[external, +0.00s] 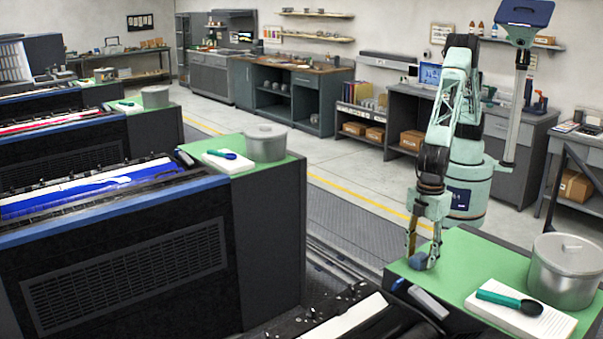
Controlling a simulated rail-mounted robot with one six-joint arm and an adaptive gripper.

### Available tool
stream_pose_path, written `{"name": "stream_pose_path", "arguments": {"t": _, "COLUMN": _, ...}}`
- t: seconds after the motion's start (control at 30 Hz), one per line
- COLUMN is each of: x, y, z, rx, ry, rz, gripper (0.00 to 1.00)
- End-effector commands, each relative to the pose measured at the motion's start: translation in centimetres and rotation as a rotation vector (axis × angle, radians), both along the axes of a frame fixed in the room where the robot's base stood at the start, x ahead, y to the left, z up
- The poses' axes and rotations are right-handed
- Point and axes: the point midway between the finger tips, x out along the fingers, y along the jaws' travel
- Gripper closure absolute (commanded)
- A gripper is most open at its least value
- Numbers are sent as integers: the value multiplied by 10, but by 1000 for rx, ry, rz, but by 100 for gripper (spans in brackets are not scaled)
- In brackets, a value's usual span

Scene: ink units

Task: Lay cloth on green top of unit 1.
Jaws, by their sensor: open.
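A green top (455,262) covers the end of the nearest unit at the lower right; I cannot read a unit number on it. A small dark blue bundle, apparently the cloth (418,261), is at the left part of this green top. My gripper (422,258) points down there, open, with its fingertips low over the top and on either side of the blue bundle. The fingers partly hide the bundle. It looks to be resting on the green surface, but the exact contact is too small to tell.
On the same green top stand a lidded metal pot (567,272) and a white pad (518,317) with a teal-handled scoop (508,300) on it. A grey block (429,304) sits at its near-left edge. Another unit's green top (228,172) is further left. The middle of the near top is clear.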

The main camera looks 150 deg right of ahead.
Motion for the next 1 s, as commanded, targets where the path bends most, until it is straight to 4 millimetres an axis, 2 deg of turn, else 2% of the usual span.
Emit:
{"name": "stream_pose_path", "arguments": {"t": 0.6, "x": 1, "y": 0, "z": 84, "rx": 1, "ry": -1, "rz": 0, "gripper": 59}}
{"name": "stream_pose_path", "arguments": {"t": 0.8, "x": 0, "y": 0, "z": 102, "rx": 0, "ry": 0, "rz": 0, "gripper": 59}}
{"name": "stream_pose_path", "arguments": {"t": 1.0, "x": 0, "y": 0, "z": 109, "rx": 0, "ry": 1, "rz": 0, "gripper": 59}}
